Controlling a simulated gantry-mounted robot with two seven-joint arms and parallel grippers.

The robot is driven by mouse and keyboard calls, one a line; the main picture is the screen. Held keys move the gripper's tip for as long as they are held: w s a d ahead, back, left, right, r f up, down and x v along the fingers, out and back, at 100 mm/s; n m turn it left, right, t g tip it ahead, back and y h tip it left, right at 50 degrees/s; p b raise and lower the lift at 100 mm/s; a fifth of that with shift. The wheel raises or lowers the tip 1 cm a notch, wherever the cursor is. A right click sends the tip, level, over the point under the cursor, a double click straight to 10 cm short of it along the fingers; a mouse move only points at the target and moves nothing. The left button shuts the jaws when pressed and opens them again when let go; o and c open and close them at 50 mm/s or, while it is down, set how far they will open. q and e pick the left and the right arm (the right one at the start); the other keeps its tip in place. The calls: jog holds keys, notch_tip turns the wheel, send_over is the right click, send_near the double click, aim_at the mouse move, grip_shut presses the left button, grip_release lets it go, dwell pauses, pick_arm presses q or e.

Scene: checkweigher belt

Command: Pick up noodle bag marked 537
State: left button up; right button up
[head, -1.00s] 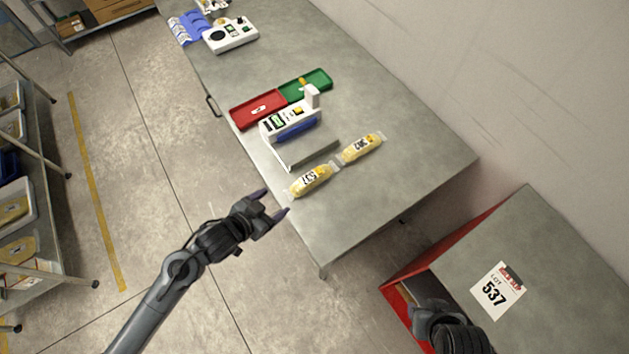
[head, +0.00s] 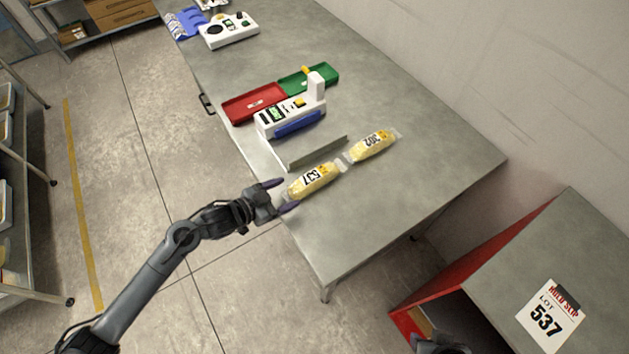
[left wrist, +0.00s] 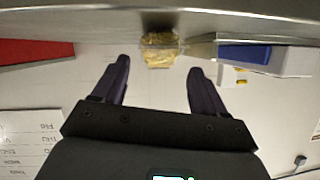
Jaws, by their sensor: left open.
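The noodle bag marked 537 (head: 314,181) lies on the grey table near its front edge, a clear pack with yellow noodles. A second noodle bag, marked 302 (head: 372,146), lies just beyond it, end to end. My left gripper (head: 284,195) is open and empty at the near end of bag 537, its fingertips close to that end. In the left wrist view a yellow noodle bag (left wrist: 160,49) shows ahead, between and beyond the open fingers (left wrist: 158,80); its number cannot be read there. My right arm shows only partly at the bottom edge; its fingers are hidden.
A white checkweigher (head: 290,118) with a grey plate stands beside the bags. Red (head: 254,103) and green (head: 307,80) trays lie behind it. A red-sided cabinet (head: 575,250) bears a slip reading LOT 537 (head: 548,318). The table's right part is clear.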

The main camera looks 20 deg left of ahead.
aim_at(295, 189)
pick_arm(q)
jog(key=shift+b+x, duration=0.55)
jog(key=shift+x, duration=2.9)
jog(key=shift+r, duration=0.1)
jog(key=c, duration=0.9)
